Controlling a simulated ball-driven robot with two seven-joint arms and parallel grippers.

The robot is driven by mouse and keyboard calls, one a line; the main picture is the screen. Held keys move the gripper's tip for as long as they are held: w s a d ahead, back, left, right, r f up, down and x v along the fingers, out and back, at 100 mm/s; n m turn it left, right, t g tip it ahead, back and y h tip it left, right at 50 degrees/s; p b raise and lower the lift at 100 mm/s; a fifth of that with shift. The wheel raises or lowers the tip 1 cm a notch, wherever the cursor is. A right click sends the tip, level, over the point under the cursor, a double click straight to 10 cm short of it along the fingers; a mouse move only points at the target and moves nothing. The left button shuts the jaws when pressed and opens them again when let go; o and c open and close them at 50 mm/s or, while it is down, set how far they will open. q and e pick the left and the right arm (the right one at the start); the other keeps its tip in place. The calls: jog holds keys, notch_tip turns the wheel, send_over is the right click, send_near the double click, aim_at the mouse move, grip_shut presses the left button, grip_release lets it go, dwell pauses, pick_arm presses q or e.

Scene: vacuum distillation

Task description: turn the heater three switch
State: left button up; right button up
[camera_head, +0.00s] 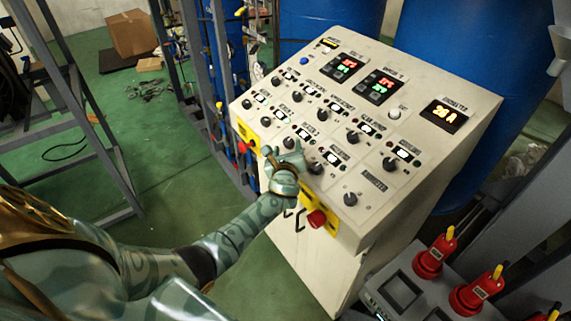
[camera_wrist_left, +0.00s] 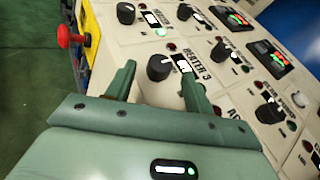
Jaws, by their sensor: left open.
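The heater three switch is a black round knob (camera_wrist_left: 160,67) beside a "HEATER 3" label on the sloped panel. In the left wrist view it sits between the fingers of my left gripper (camera_wrist_left: 157,76). The fingers are apart, with a visible gap on its left; I cannot tell whether the right finger touches it. In the head view my left gripper (camera_head: 284,151) is at the panel's lower left part, and the knob (camera_head: 289,142) shows just past its fingertips. My right gripper is not in view.
The control panel (camera_head: 455,165) carries several similar knobs close around. A red emergency button (camera_head: 317,217) on a yellow plate is on its front edge; another (camera_wrist_left: 66,36) shows in the left wrist view. Blue barrels (camera_head: 330,25) stand behind. A metal frame (camera_head: 85,120) stands left.

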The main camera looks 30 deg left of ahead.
pick_arm(q)
jog(key=v, duration=1.3)
jog(key=shift+s, duration=0.15)
jog(key=shift+r, duration=0.1)
